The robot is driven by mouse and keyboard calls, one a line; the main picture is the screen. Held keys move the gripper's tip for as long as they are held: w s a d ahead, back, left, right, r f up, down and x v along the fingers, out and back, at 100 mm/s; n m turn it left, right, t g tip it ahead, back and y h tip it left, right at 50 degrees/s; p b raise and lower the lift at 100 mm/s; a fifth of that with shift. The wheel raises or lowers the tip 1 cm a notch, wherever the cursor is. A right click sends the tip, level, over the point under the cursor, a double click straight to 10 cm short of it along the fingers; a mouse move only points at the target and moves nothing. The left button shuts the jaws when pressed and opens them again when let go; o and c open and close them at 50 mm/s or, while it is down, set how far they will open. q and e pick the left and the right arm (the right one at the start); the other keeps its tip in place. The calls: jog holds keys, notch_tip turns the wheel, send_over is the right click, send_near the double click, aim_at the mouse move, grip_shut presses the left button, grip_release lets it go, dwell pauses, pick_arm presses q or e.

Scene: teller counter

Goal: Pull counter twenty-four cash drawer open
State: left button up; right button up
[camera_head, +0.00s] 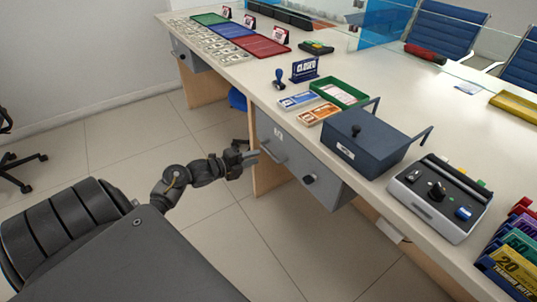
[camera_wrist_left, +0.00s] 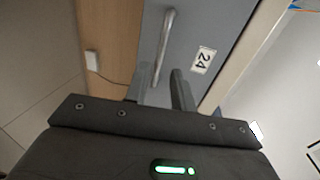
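The grey cash drawer (camera_head: 318,172) is under the near edge of the counter, with a bar handle (camera_head: 272,153) and a dark round knob (camera_head: 308,179). Its front looks flush with the cabinet, so it appears shut. In the left wrist view the drawer front (camera_wrist_left: 220,30) bears a label 24 (camera_wrist_left: 204,59), and the handle (camera_wrist_left: 163,45) runs toward the space between my fingers. My left gripper (camera_head: 253,156) is right by the handle; its fingers (camera_wrist_left: 160,78) are apart, with nothing clamped. Whether they touch the handle I cannot tell. My right gripper is out of view.
On the counter above stand a dark blue box (camera_head: 368,145), a green tray (camera_head: 340,92) and a grey device (camera_head: 436,198). Another drawer (camera_head: 186,55) is farther left. The floor (camera_head: 150,140) in front is clear.

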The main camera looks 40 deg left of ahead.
aim_at(269, 154)
pick_arm(q)
jog(key=x, duration=0.7)
jog(key=shift+w+f+b, duration=0.1)
jog(key=shift+b, duration=0.2)
jog(key=shift+w, duration=0.1)
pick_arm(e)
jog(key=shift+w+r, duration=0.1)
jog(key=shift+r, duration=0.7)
pick_arm(q)
jog(key=shift+c, duration=0.3)
grip_shut()
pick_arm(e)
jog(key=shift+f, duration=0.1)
